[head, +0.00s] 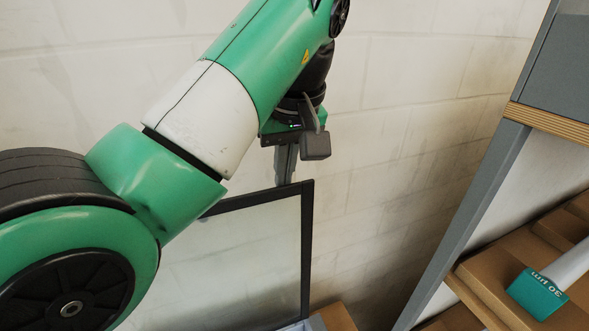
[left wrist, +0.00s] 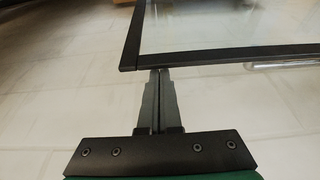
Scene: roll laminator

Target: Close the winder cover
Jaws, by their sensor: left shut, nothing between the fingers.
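The winder cover (head: 307,235) is a clear panel with a dark frame. It stands raised in the lower middle of the head view, partly hidden behind my left arm. Its frame (left wrist: 220,54) and one corner also show in the left wrist view. My left gripper (head: 284,184) points down at the cover's top edge, near the top right corner. In the left wrist view its fingers (left wrist: 158,72) are together and empty, with the tips at the frame's edge close to the corner. I cannot tell whether they touch the frame. My right gripper is not in view.
A grey-framed shelf rack (head: 478,190) with wooden boards stands at the right. A roll with a teal end label (head: 538,294) lies on its lower shelf. A pale block wall (head: 410,110) is behind. A clear rod-like part (left wrist: 285,64) runs along the cover's frame.

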